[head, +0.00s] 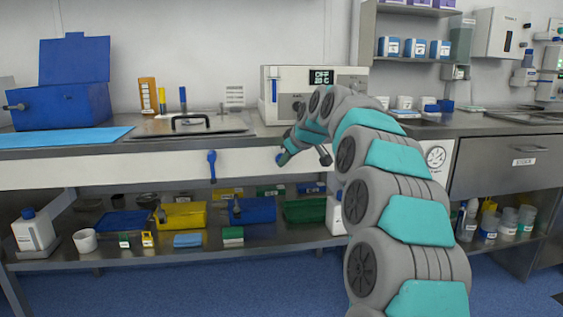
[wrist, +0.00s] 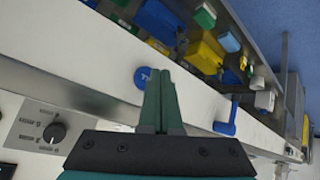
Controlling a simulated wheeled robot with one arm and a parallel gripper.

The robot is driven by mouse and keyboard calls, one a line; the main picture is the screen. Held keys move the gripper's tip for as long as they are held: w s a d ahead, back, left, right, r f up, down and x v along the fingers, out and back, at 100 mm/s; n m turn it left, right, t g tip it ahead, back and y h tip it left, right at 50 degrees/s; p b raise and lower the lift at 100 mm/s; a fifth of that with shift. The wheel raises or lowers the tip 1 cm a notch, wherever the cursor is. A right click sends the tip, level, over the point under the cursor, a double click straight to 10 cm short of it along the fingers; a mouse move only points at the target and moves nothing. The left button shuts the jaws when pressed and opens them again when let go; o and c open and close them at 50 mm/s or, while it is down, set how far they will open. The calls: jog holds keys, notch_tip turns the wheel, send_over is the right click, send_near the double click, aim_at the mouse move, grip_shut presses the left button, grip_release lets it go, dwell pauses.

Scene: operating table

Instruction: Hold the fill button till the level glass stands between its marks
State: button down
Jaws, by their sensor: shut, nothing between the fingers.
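My gripper (head: 284,158) is shut and empty, at the white front panel below the worktop. In the wrist view its closed fingertips (wrist: 162,72) overlap the right edge of a round blue button (wrist: 142,77) with white lettering too small to read. I cannot tell whether they touch or press it. In the head view the button (head: 279,158) is mostly hidden by my gripper. A narrow upright blue strip (head: 274,90), apparently the level glass, shows on the left front of the white bath unit (head: 297,75). Its marks and exact level are too small to read.
A blue lever (head: 212,166) hangs from the panel left of my gripper and also shows in the wrist view (wrist: 228,120). A dial knob (wrist: 54,132) sits on the other side. Bins and bottles fill the shelf (head: 285,240) below.

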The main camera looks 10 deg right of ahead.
jog(key=s+b, duration=0.2)
jog(key=s, duration=0.3)
dwell(0.5)
jog(key=s+f+m+g+h, duration=0.1)
jog(key=s+f, duration=0.7)
jog(key=s, duration=0.9)
jog(key=s+f+m+g+h, duration=0.1)
jog(key=s+f+m+g, duration=0.3)
jog(key=s+f, duration=0.5)
jog(key=s+f+m+g+h+p, duration=0.1)
jog(key=s+f+g, duration=0.4)
jog(key=s, duration=2.1)
notch_tip(320, 180, down, 3)
jog(key=shift+s+f+m+g, duration=0.2)
jog(key=shift+s+m+g, duration=0.2)
jog(key=shift+m, duration=0.3)
